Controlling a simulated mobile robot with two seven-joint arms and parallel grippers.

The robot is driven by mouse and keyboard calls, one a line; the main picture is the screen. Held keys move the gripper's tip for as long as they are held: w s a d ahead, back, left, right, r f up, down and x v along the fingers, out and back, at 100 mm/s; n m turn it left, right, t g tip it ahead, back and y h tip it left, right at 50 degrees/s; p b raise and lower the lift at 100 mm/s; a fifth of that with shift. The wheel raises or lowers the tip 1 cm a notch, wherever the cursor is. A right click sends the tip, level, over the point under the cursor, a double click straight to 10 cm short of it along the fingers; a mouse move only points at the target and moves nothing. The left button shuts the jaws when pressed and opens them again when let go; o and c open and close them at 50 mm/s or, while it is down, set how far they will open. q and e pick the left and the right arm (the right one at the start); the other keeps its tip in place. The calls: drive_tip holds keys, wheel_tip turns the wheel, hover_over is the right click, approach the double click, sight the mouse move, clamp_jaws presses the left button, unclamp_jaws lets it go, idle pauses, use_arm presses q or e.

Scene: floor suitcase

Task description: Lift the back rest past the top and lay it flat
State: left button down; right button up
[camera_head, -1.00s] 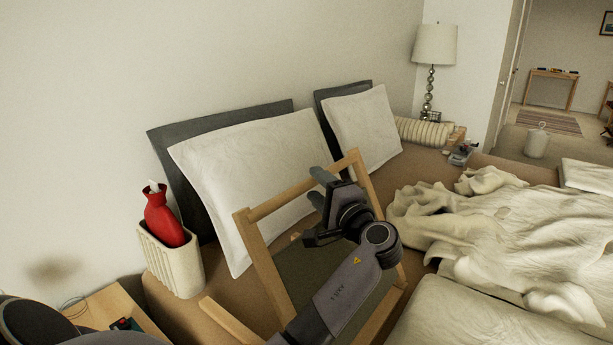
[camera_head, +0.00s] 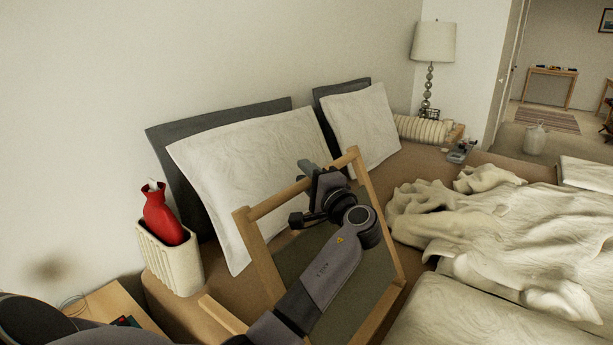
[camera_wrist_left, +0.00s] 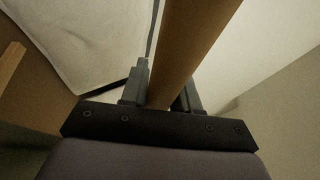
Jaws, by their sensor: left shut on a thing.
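The back rest is a light wooden frame (camera_head: 379,220) with a dull green-grey panel. It stands tilted on the bed, its top bar (camera_head: 268,205) raised in front of the white pillows. My left gripper (camera_head: 308,172) is shut on this top bar near its middle, and my left forearm crosses in front of the panel. In the left wrist view the wooden bar (camera_wrist_left: 187,45) runs between the two fingers (camera_wrist_left: 160,97). The lower part of the frame is partly hidden by my arm. My right gripper is not in view.
White pillows (camera_head: 250,170) and grey ones lean on the wall behind the frame. A cream ribbed holder (camera_head: 172,262) with a red hot-water bottle (camera_head: 163,215) stands at left. Rumpled bedding (camera_head: 480,235) lies at right. A lamp (camera_head: 433,45) stands at the back.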

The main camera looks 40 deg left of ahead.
use_arm(q)
drive_tip(key=w+d+r+m+t+y+b, duration=0.1)
drive_tip(key=d+r+y+b, duration=0.1)
drive_tip(key=d, duration=0.9)
wheel_tip(320, 180, up, 2)
drive_tip(key=shift+d+r+m+t+y+b, duration=0.1)
drive_tip(key=shift+d+m+t+y+b, duration=0.2)
drive_tip(key=shift+m+t+y, duration=0.15)
drive_tip(key=shift+w, duration=0.1)
